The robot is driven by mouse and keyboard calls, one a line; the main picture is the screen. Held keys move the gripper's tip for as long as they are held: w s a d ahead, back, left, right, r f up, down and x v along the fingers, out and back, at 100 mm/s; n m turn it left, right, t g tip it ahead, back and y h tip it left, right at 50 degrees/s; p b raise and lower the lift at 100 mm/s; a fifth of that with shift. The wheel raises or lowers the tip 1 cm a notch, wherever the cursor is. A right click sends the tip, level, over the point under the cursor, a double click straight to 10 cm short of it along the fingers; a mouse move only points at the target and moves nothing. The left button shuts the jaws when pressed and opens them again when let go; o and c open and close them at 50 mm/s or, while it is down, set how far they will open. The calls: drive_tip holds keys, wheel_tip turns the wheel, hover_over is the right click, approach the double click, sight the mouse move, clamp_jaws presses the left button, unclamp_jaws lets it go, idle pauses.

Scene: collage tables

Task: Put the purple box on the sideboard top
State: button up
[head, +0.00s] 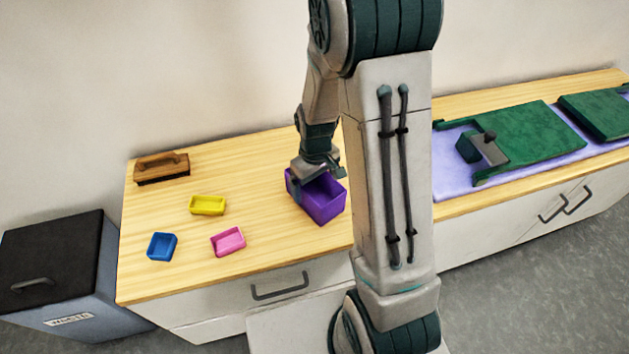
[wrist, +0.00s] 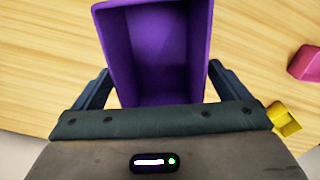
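The purple box (head: 327,207) is an open-topped bin at the right part of the near wooden sideboard top (head: 262,170), left of my arm. My gripper (head: 312,178) is at its upper left side. In the wrist view the purple box (wrist: 157,45) lies between the two fingers of my gripper (wrist: 160,75), with its empty inside facing the camera. The fingertips meet its two opposite sides with no clear gap, so the gripper looks shut on it. Whether its bottom rests on the wood or hangs slightly above is hard to tell.
Left of the box are a yellow tray (head: 207,205), a pink tray (head: 228,241), a blue tray (head: 161,246) and a wooden brush (head: 162,168). A lidded bin (head: 60,270) stands at far left. Green pieces (head: 530,140) lie on a lilac mat (head: 452,180) at right.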

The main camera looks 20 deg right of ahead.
drive_tip(key=shift+r, duration=0.15)
wheel_tip(320, 180, up, 11)
drive_tip(key=p, duration=0.2)
drive_tip(key=s+r+m+t, duration=0.2)
drive_tip(key=s+r+m, duration=0.2)
drive_tip(key=s+r, duration=0.6)
drive_tip(key=shift+s+a+m, duration=0.25)
drive_tip(key=shift+s+m, duration=0.05)
drive_tip(key=shift+s, duration=1.75)
drive_tip(key=shift+r, duration=0.1)
